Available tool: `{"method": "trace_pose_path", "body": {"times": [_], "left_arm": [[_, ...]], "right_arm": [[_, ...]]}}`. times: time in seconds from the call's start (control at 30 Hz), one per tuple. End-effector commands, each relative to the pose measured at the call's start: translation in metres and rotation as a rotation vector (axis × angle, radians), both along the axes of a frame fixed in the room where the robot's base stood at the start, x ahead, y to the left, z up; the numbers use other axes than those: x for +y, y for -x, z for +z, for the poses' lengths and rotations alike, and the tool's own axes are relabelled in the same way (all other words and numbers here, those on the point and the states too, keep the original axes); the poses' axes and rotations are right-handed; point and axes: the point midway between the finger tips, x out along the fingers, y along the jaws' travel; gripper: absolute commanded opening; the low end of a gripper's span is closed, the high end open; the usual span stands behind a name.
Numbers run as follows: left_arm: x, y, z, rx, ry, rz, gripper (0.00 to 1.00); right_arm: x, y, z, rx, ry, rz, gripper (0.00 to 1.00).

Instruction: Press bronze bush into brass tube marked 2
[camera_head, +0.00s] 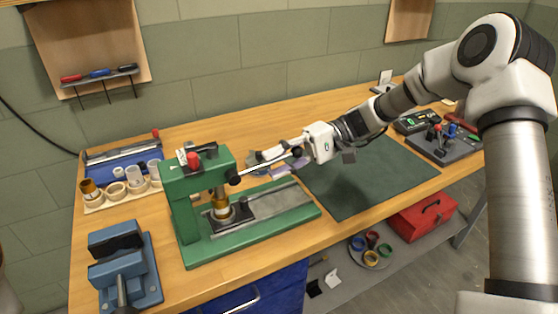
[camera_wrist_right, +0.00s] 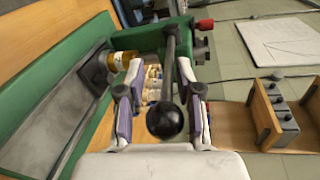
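The green press (camera_head: 186,212) stands on the bench with its lever (camera_head: 262,166) reaching right and up. A brass tube (camera_head: 221,208) stands upright on the press's dark plate below the ram; it also shows in the wrist view (camera_wrist_right: 122,61). I cannot read its mark, and whether the bronze bush sits in its top is unclear. My right gripper (camera_head: 279,157) is at the outer end of the lever. In the right wrist view its fingers (camera_wrist_right: 160,112) are apart, one on each side of the lever's black ball knob (camera_wrist_right: 165,121), with a visible gap on the left. My left gripper is out of view.
A wooden tray (camera_head: 112,202) with several rings and tubes stands left of the press. A blue vice (camera_head: 126,268) is at the front left. A dark green mat (camera_head: 372,180) lies clear at the right. A black control box (camera_head: 448,148) stands beyond it.

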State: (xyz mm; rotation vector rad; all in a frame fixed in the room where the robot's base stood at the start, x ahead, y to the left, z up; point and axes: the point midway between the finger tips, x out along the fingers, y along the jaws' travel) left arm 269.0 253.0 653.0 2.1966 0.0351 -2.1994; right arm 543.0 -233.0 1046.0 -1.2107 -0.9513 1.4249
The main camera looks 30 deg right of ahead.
Motion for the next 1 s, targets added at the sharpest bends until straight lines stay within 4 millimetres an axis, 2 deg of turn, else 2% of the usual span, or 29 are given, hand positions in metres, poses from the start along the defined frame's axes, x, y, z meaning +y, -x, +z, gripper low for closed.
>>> {"method": "trace_pose_path", "body": {"times": [0.13, 0.23, 0.5, 0.67, 0.8, 0.97, 1.0], "left_arm": [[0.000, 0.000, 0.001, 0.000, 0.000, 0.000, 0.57], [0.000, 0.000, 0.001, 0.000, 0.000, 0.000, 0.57], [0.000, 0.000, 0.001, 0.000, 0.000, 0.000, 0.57], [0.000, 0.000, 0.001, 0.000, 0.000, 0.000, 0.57], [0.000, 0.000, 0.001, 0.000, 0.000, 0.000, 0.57], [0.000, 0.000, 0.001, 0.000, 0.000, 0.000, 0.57], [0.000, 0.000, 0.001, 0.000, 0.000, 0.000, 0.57]], "right_arm": [[-0.003, -0.001, 0.002, -0.002, -0.003, -0.001, 0.35], [-0.013, -0.001, 0.005, -0.004, -0.005, -0.002, 0.35], [-0.079, -0.002, 0.017, -0.004, -0.003, -0.004, 0.35], [-0.109, -0.002, 0.022, -0.001, -0.001, -0.002, 0.35], [-0.117, -0.002, 0.023, 0.001, 0.000, -0.001, 0.35], [-0.118, -0.001, 0.023, 0.001, 0.000, 0.000, 0.35], [-0.117, -0.001, 0.023, 0.001, 0.000, 0.000, 0.32]]}}
